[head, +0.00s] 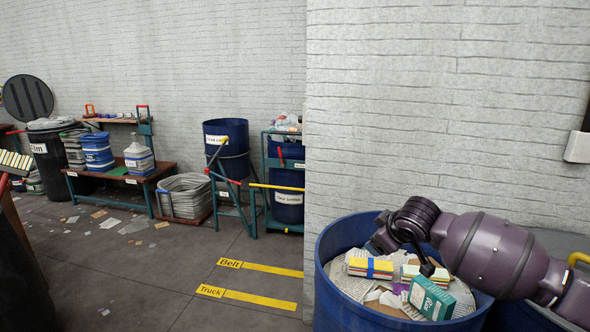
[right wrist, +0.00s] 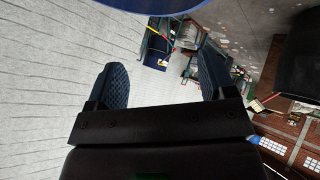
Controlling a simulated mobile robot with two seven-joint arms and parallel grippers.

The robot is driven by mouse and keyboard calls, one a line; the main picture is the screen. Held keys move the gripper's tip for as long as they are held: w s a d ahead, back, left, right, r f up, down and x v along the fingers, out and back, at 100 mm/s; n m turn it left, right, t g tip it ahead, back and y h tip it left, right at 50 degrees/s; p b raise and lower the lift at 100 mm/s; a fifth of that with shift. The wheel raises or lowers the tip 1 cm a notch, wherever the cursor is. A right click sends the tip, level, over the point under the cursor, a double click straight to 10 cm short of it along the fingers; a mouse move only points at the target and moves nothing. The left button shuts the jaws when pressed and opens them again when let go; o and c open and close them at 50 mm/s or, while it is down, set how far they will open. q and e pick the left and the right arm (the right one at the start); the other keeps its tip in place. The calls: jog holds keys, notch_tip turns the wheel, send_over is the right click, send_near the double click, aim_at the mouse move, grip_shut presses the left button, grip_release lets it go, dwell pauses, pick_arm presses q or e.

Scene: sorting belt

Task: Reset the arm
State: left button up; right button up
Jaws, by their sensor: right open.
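My right arm (head: 485,250), purple with dark joints, comes in from the right over a large blue drum (head: 328,292). Its gripper is small and partly hidden at the drum in the head view. In the right wrist view the right gripper (right wrist: 165,80) has its two dark ribbed fingers wide apart, with nothing between them. The drum holds crumpled paper, a teal box (head: 432,298), a banded stack (head: 370,268) and another striped bundle (head: 424,276). My left gripper is out of view.
A white brick wall (head: 440,100) stands close behind the drum. Yellow floor strips marked Belt (head: 272,270) and Truck (head: 260,300) lie to the left. A low bench (head: 125,178) and another blue drum (head: 228,135) stand farther back. Open floor lies between, with scattered scraps near the bench.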

jog(key=s+a+f+t+y, duration=0.5)
jog(key=s+a+f, duration=0.1)
jog(key=s, duration=0.2)
jog(key=s+d+f+m+h, duration=0.2)
jog(key=s+d+f, duration=0.2)
jog(key=s+f, duration=0.3)
jog(key=s+d+f+m+g+h, duration=0.1)
jog(key=s+d+f+m+h, duration=0.1)
jog(key=s+f, duration=0.6)
jog(key=s+d+f+m+g+h, duration=0.1)
jog(key=s+d+f, duration=0.5)
jog(key=s, duration=0.9)
jog(key=f+m+h, duration=0.1)
jog(key=m, duration=0.1)
jog(key=shift+s+d+f+m+h, duration=0.2)
jog(key=shift+s+f+m+h, duration=0.1)
jog(key=shift+m, duration=0.1)
